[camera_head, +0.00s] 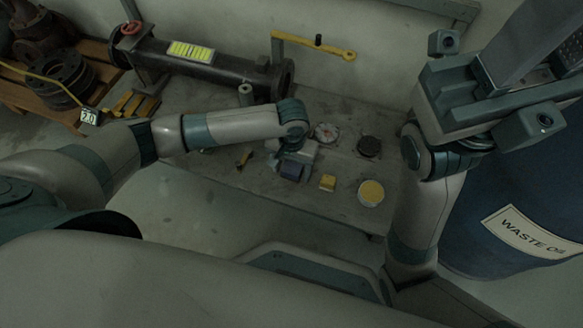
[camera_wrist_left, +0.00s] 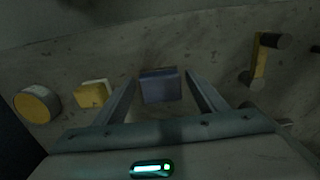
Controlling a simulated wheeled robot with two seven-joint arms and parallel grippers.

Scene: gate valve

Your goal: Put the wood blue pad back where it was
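The blue pad (camera_head: 293,171) is a small dark blue block on the grey bench, below my left gripper (camera_head: 291,152) in the head view. In the left wrist view the pad (camera_wrist_left: 160,87) lies in line with the gap between the two fingers of my left gripper (camera_wrist_left: 160,76). The fingers are apart, with narrow gaps on both sides of the pad. I cannot tell whether the tips reach down beside it. My right arm is raised at the right of the head view with its wrist (camera_head: 470,95) near the camera; its fingers cannot be made out.
A yellow block (camera_head: 327,182), a yellow-topped round piece (camera_head: 371,192), a dark disc (camera_head: 369,146) and a gauge (camera_head: 325,132) stand on the bench (camera_head: 215,150). A dark pipe (camera_head: 200,65) is behind; a waste drum (camera_head: 530,200) is right.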

